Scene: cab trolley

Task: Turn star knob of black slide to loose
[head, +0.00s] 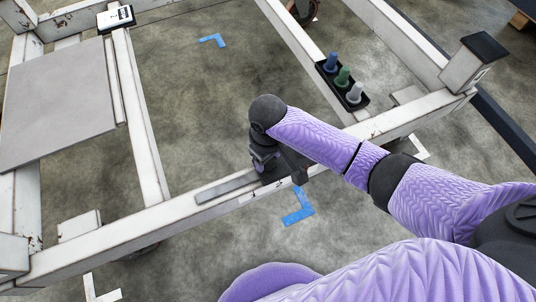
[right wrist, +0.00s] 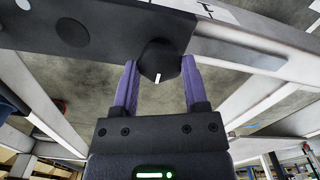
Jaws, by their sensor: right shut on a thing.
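The black slide (right wrist: 105,25) runs along the top of the right wrist view, mounted on the trolley's white frame rail. Its dark star knob (right wrist: 160,60) sticks out toward my right wrist camera and has a short white mark on its face. The two purple fingers of my right gripper (right wrist: 160,85) are shut on the knob, one on each side. In the head view my right gripper (head: 272,165) is at the near rail, and my arm hides the knob there. A flat grey bar (head: 226,187) lies on the rail just left of the gripper. My left gripper is not in view.
A black tray (head: 358,104) with blue, green and white pegs sits on the frame, to the right of my gripper. A grey panel (head: 58,100) lies at the left. A small black-and-white box (head: 115,18) is at the upper left. Blue tape corners mark the floor.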

